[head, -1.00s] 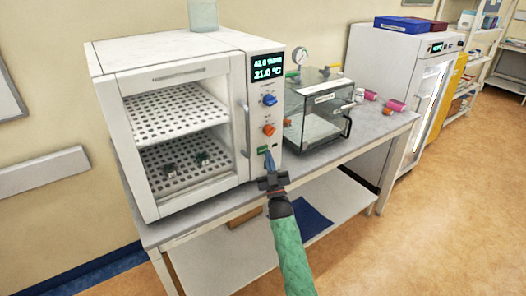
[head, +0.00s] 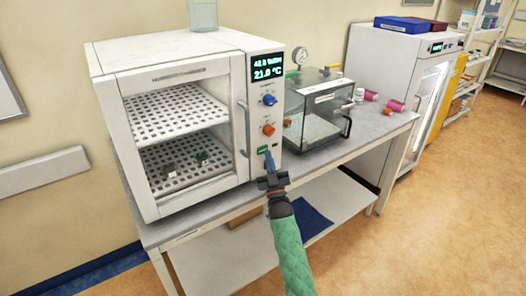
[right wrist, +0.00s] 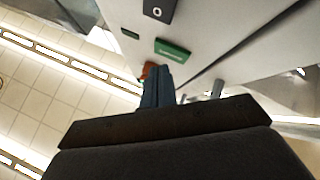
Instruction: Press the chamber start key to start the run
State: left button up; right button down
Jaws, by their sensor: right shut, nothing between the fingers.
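The white chamber (head: 180,110) stands on the bench with its display (head: 267,67) lit. Its control strip holds a blue knob, an orange knob (head: 268,130) and a green key (head: 263,150) below them. The green key shows larger in the right wrist view (right wrist: 172,50), with small lettering. My right gripper (head: 268,155) is shut and empty, its blue fingertips close to the panel just right of the green key. In the right wrist view the fingertips (right wrist: 156,70) lie below the key's picture; I cannot tell whether they touch the panel. My left gripper is not in view.
A clear vacuum box (head: 318,108) with a gauge stands right of the chamber on the bench (head: 345,158). Several small bottles and pink-capped items lie beyond it. A white fridge (head: 385,75) is farther right. The chamber door handle (head: 244,128) stands out left of the panel.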

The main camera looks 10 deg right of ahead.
jog(key=shift+w, duration=0.2)
jog(key=shift+a+r+b, duration=0.1)
jog(key=shift+r+b, duration=0.25)
jog(key=shift+r, duration=0.1)
dwell(0.3)
jog(key=shift+w+a+r+b, duration=0.2)
jog(key=shift+r+b, duration=0.05)
jog(key=shift+b, duration=0.05)
dwell(0.8)
jog(key=shift+f, duration=0.1)
dwell(0.5)
jog(key=shift+s+f, duration=0.15)
jog(key=shift+s, duration=0.1)
jog(key=s, duration=0.1)
jog(key=s+d, duration=0.1)
jog(key=s+f+p, duration=0.1)
jog(key=shift+s+d, duration=0.15)
jog(key=shift+d, duration=0.1)
dwell(0.4)
jog(key=shift+s+d, duration=0.1)
